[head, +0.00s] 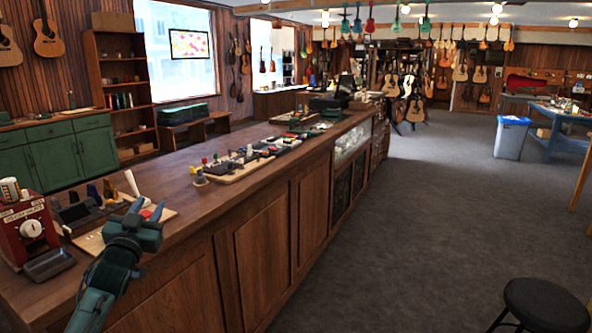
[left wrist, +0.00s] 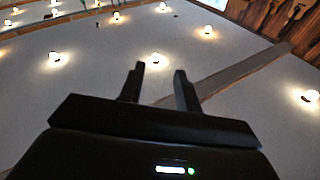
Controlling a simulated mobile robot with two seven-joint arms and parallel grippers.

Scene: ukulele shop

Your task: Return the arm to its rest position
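My left arm comes in from the lower left in the head view. Its gripper (head: 147,211) points upward in front of the near end of the long wooden counter (head: 240,215). In the left wrist view the two dark fingers of the left gripper (left wrist: 160,78) stand apart with nothing between them. My right arm and gripper are not in view.
On the counter near my left gripper are a red machine (head: 30,232), a dark tray (head: 49,263) and a light board with small items. A black stool (head: 545,305) stands at lower right. A blue-grey bin (head: 511,138) stands farther off. The carpeted aisle is clear.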

